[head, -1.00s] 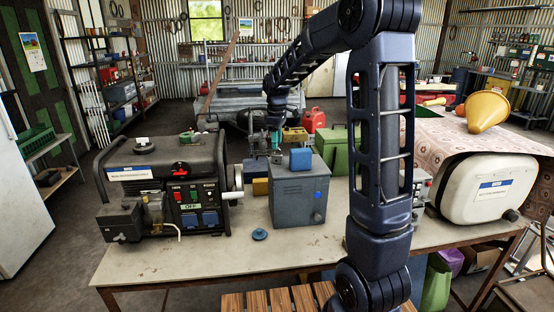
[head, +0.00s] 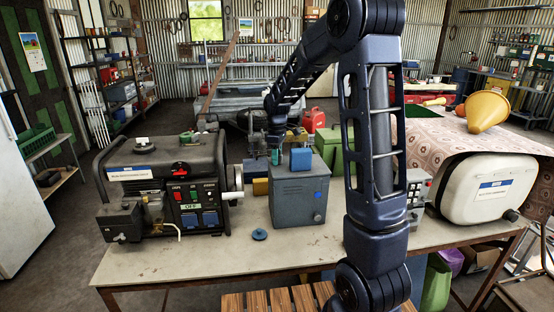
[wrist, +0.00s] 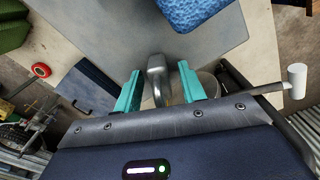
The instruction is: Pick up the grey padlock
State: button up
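In the wrist view a shiny grey metal piece, seemingly the grey padlock (wrist: 157,72), sits between the two teal fingers of my gripper (wrist: 158,70). The fingers are apart, with a visible gap on each side of it. I cannot tell whether either finger touches it.
A blue block (head: 300,159) stands on the grey box, close to my gripper. A generator (head: 165,185) stands to the left, and a blue round knob (head: 259,234) lies on the bench (head: 230,262). A white tank (head: 487,190) is at the right.

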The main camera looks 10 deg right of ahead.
grip_shut()
jog(key=shift+r, duration=0.1)
